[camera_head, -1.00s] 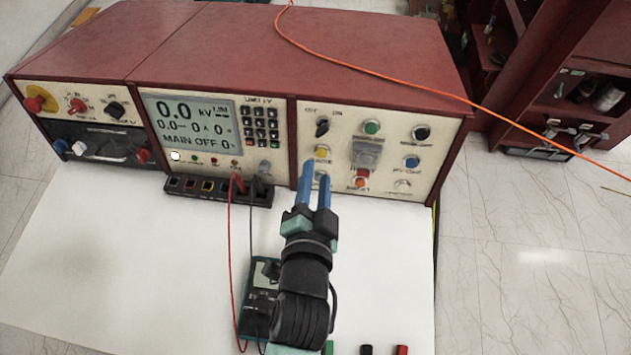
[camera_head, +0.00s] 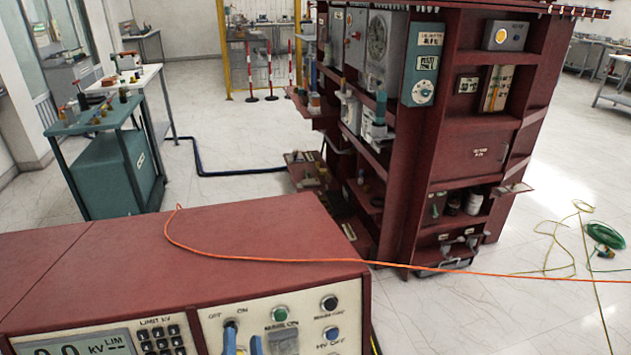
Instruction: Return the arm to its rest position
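My gripper (camera_head: 243,344) shows only as two blue fingertips at the bottom edge of the view. The tips are a little apart, with a narrow gap between them and nothing seen held there. They are in front of the cream control panel (camera_head: 305,318) of the red test console (camera_head: 200,245). The left tip overlaps the black OFF/ON knob (camera_head: 231,324). I cannot tell whether it touches the knob. The rest of my arm is below the view.
An orange cable (camera_head: 450,272) runs over the console top to the right. A red shelf cabinet (camera_head: 475,160) stands behind it. A teal cart (camera_head: 115,170) is at the left. A green coiled cable (camera_head: 605,236) lies on the floor at the right. Open floor lies between.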

